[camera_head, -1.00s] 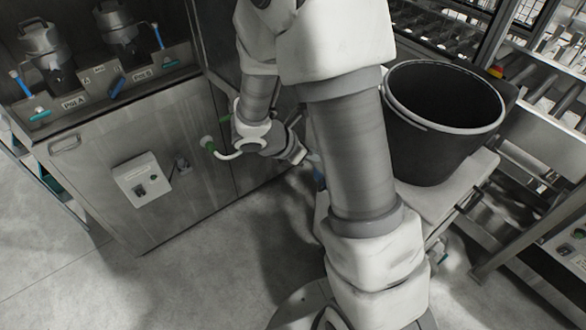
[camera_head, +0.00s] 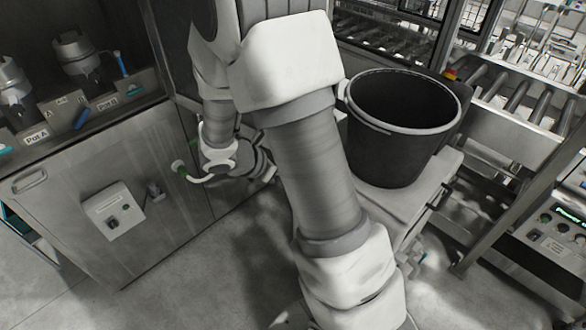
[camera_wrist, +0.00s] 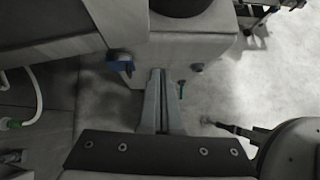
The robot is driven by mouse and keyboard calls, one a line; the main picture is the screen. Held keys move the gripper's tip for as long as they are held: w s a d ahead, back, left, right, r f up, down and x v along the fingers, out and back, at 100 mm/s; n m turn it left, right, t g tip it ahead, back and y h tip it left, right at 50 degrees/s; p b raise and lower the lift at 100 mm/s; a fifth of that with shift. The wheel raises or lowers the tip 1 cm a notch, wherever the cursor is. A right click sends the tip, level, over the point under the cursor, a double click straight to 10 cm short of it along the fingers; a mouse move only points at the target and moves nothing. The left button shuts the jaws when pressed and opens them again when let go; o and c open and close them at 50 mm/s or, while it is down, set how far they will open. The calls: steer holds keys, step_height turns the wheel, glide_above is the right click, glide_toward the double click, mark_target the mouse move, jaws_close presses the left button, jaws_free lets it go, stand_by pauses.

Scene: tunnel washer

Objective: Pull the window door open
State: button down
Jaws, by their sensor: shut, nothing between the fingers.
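My gripper (camera_head: 267,172) hangs low between the steel cabinet and the stand under the black bucket, partly hidden by my arm in the head view. In the wrist view my gripper (camera_wrist: 160,78) is shut, its two fingers together with nothing between them. The fingertips lie in front of the pale stand in that view; I cannot tell whether they touch it. Framed window panels (camera_head: 432,8) show at the top edge of the head view, cut off. I cannot tell which one is the window door, and no handle is clear. My gripper is well away from them.
The black bucket (camera_head: 402,130) sits on a pale stand (camera_head: 425,190) right of my arm. A steel cabinet (camera_head: 90,205) is on the left. Roller conveyors (camera_head: 510,90) and a control panel (camera_head: 560,235) are on the right. Some floor is clear between.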

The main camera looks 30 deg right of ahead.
steer(key=s+v, duration=0.2)
steer(key=v, duration=0.8)
steer(key=s+a+r+m+t+y, duration=0.1)
steer(key=s+r+m+t+y, duration=0.1)
steer(key=s+r+m+y, duration=0.2)
steer(key=s+a+r+m+t+y, duration=0.1)
steer(key=s+r+m+y, duration=0.3)
steer(key=s+r+m, duration=0.5)
steer(key=s+a+m, duration=0.1)
steer(key=m, duration=0.6)
steer(key=shift+a+r+t+y, duration=0.3)
steer(key=shift+r+t+y, duration=0.1)
